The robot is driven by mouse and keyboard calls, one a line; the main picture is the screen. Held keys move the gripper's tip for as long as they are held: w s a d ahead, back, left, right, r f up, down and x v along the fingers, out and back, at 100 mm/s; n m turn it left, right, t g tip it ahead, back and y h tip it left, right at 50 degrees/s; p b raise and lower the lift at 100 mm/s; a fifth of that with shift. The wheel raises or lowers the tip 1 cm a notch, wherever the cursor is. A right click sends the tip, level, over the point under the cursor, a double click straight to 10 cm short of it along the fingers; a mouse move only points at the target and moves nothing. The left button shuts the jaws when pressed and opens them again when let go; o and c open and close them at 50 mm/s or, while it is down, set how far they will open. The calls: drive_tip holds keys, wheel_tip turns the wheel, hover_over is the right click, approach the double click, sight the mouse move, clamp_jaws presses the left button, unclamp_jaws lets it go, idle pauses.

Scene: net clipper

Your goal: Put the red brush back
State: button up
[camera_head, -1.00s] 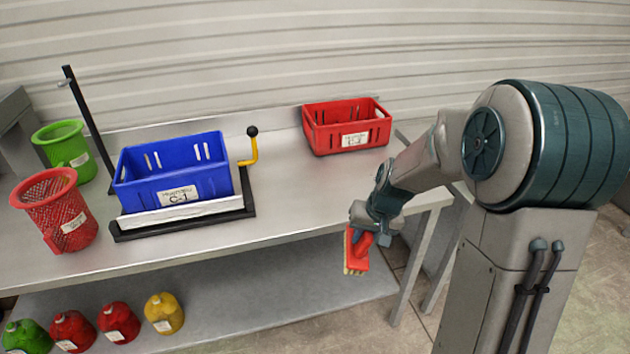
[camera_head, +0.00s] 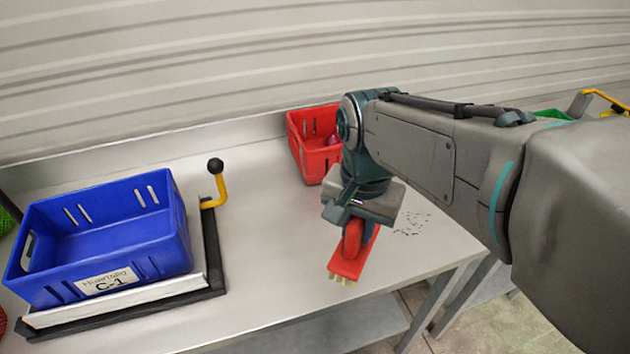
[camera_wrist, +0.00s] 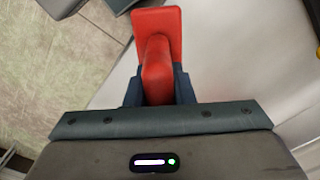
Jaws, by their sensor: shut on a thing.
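The red brush (camera_head: 350,264) has a red handle and pale bristles pointing down. My gripper (camera_head: 357,222) is shut on its handle. In the head view the brush hangs over the front right part of the metal table (camera_head: 272,265), and I cannot tell its exact height above the top. In the wrist view the red brush (camera_wrist: 158,62) sits between the dark fingers of my gripper (camera_wrist: 158,88), over the table's edge, with tiled floor at left. A red crate (camera_head: 310,153) stands at the back of the table, partly hidden by my arm, with a small dark reddish thing inside.
A blue crate (camera_head: 110,245) labelled C-1 stands on a black-framed stand with a yellow lever (camera_head: 221,187) at left. Dark specks (camera_head: 413,222) lie on the table right of my gripper. The table middle between the crates is clear. A green thing (camera_head: 552,115) shows far right.

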drive_tip(key=shift+w+a+f+p, duration=0.3)
drive_tip(key=shift+w+a+f, duration=0.65)
drive_tip(key=shift+w+f, duration=0.8)
drive_tip(key=shift+w+a+f+p, duration=0.35)
drive_tip(key=shift+w+a+f, duration=0.6)
drive_tip(key=shift+w+f, duration=0.8)
drive_tip(key=shift+w+a+f+p, duration=0.3)
drive_tip(key=shift+w+a+f, duration=0.65)
drive_tip(key=shift+w+f, duration=0.75)
drive_tip(key=shift+s+f, duration=0.2)
drive_tip(key=shift+f, duration=0.1)
drive_tip(key=o, duration=0.5)
drive_tip(key=shift+f, duration=0.1)
drive_tip(key=o, duration=0.4)
wheel_tip(320, 180, up, 12)
drive_tip(key=s+d+n, duration=0.1)
drive_tip(key=s+d, duration=0.1)
drive_tip(key=s+d+n+t, duration=0.1)
drive_tip(key=s+d, duration=0.1)
drive_tip(key=d, duration=0.1)
drive_tip(key=s+d+r, duration=0.1)
drive_tip(key=s+d, duration=0.2)
drive_tip(key=shift+n+t, duration=0.3)
drive_tip(key=shift+n, duration=0.1)
drive_tip(key=s+d+n, duration=0.1)
drive_tip(key=s, duration=0.1)
drive_tip(key=s+d+f+n, duration=0.1)
drive_tip(key=s+d+f+n+t, duration=0.1)
drive_tip(key=s+d, duration=0.1)
drive_tip(key=shift+s, duration=0.3)
